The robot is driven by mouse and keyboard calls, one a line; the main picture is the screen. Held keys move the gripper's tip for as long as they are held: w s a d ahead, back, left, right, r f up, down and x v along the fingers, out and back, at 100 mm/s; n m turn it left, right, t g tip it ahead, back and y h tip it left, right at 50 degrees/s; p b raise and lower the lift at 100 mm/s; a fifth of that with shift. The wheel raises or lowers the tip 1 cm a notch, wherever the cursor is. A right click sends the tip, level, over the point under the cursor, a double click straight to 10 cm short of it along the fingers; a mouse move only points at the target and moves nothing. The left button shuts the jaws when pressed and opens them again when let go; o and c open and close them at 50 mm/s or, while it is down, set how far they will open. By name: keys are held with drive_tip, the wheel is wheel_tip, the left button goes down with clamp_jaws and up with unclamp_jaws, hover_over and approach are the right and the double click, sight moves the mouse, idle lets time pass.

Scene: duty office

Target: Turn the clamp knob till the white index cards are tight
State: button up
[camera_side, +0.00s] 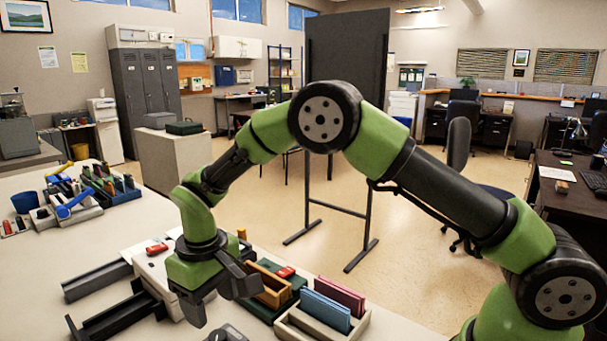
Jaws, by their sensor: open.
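My gripper (218,298) points down over the front of the table, with its two dark fingers apart and nothing visible between them. Just left of it, partly behind it, is a pale, flat-topped block (150,268) with dark rails (97,280) sticking out to the left. A red item (157,248) lies on its top. I cannot tell whether this is the clamp. I cannot make out a clamp knob or white index cards; my gripper and wrist hide part of this area. A dark grey object (228,333) shows at the bottom edge below the gripper.
Bare tabletop lies between.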

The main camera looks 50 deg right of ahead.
drive_tip(key=s+d+r+m+t, duration=0.1)
drive_tip(key=s+d+r, duration=0.1)
drive_tip(key=r, duration=0.4)
drive_tip(key=s+d+r+m+t+y, duration=0.1)
drive_tip(key=s+d+r, duration=0.2)
drive_tip(key=s+r, duration=0.2)
drive_tip(key=s+d+r+m+t, duration=0.1)
drive_tip(key=s+r, duration=0.3)
drive_tip(key=r, duration=0.5)
drive_tip(key=shift+s+d+t+y, duration=0.25)
drive_tip(key=shift+d+t+y, duration=0.2)
drive_tip(key=shift+d, duration=0.4)
drive_tip(key=shift+w, duration=0.1)
drive_tip(key=n+g+h, duration=0.1)
drive_tip(key=g+h, duration=0.1)
drive_tip(key=g, duration=0.2)
hover_over(218, 336)
wheel_tip(218, 336, down, 16)
drive_tip(key=f, duration=0.1)
wheel_tip(218, 336, down, 10)
drive_tip(key=shift+r, duration=0.1)
drive_tip(key=shift+c, duration=0.2)
